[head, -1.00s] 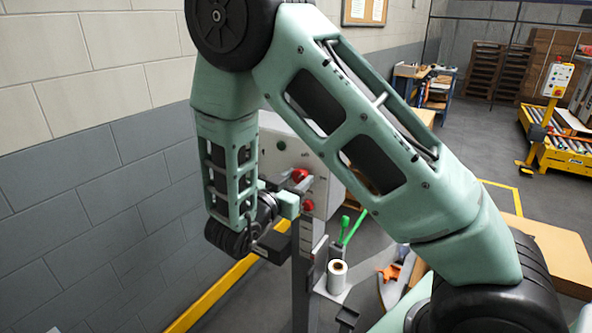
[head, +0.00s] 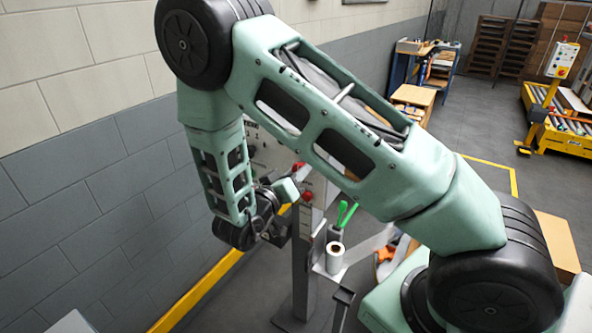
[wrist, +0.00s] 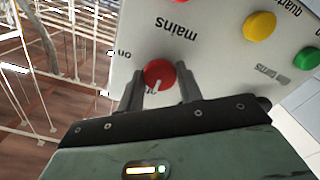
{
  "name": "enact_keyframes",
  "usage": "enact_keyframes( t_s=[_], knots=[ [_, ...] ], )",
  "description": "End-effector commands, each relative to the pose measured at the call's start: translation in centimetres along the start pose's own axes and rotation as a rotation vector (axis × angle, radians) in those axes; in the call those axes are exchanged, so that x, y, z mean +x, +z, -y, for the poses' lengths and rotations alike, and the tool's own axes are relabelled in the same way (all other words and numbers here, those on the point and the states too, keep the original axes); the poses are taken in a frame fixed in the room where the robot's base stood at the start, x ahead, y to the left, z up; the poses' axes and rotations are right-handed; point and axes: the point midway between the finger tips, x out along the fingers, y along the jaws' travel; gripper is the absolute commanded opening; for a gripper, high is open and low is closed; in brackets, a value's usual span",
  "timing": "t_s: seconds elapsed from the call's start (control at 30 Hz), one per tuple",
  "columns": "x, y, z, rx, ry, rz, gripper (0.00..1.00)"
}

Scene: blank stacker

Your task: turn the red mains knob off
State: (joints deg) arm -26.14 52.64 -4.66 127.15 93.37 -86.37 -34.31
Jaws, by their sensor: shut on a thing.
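The red mains knob (wrist: 159,73) is on the grey-white panel (wrist: 215,65), above the upside-down "mains" label in the wrist view's inverted sense. My gripper (wrist: 159,88) is shut on the knob, one dark finger on each side. A white pointer mark on the knob points towards my gripper's body. The "on" label shows to the knob's left; lettering between the fingers is partly hidden. In the head view the knob (head: 298,166) shows only in part beside my gripper (head: 297,182), whose fingers are hard to make out.
Another red control (head: 308,196) is lower on the panel. A yellow button (wrist: 259,26) and a green button (wrist: 307,58) sit to the right in the wrist view. Green-handled tools (head: 345,213) and a white roll (head: 335,257) are beside the post. A block wall (head: 90,180) stands left.

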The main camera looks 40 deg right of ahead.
Motion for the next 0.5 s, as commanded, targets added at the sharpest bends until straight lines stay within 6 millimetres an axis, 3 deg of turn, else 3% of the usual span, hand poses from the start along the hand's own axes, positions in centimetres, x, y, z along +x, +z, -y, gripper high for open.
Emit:
enact_keyframes(
  t_s=[0.47,0.5],
  knots=[
    [-0.11,0.26,0.09,-0.019,-0.004,0.005,0.13],
    [-0.11,0.26,0.09,-0.019,-0.004,0.005,0.38]
  ],
)
